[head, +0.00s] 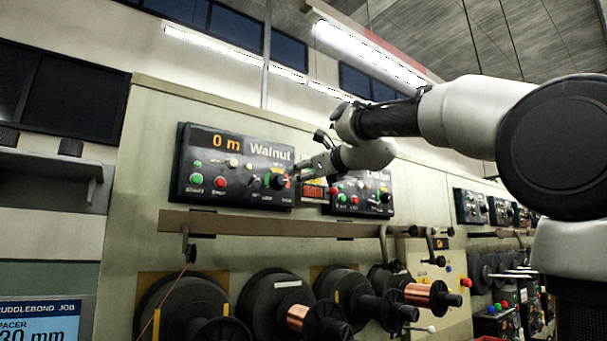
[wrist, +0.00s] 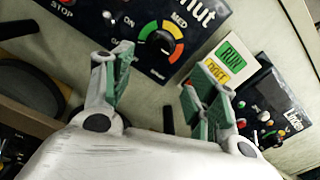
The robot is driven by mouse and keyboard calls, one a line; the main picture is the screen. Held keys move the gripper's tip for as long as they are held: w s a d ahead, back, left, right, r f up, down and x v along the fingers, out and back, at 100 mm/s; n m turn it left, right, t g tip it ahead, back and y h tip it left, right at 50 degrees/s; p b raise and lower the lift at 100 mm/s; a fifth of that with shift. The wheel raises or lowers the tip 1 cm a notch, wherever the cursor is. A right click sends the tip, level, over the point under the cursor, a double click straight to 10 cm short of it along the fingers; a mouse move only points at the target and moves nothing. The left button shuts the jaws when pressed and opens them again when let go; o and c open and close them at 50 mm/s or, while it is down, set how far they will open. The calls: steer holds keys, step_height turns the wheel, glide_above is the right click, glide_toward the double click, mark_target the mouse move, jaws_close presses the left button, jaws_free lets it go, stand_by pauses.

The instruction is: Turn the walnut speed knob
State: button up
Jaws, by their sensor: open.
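The Walnut control panel (head: 238,150) is a dark box on the beige wall, with a display reading "0 m" and several buttons. Its speed knob (head: 277,181) is a black dial at the lower right. In the wrist view the knob (wrist: 160,41) shows a green, yellow and red scale around it, with "MED" at the top. My gripper (head: 304,172) is beside the panel's right edge, close to the knob. In the wrist view my gripper (wrist: 157,82) is open and empty, its two fingers spread below the knob and apart from it.
A second, similar panel (head: 365,192) hangs to the right.

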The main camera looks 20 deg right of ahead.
mark_target(282, 180)
steer(key=w+a+n, duration=0.1)
steer(key=w+n, duration=0.2)
steer(key=n, duration=0.7)
steer(key=w+a+n, duration=0.1)
steer(key=w+n, duration=0.3)
steer(key=n, duration=0.6)
steer(key=w+a+n, duration=0.1)
steer(key=w+n, duration=0.3)
steer(key=n, duration=0.7)
steer(key=shift+w+a, duration=0.1)
steer(key=shift+a, duration=0.2)
steer(key=shift+c, duration=0.3)
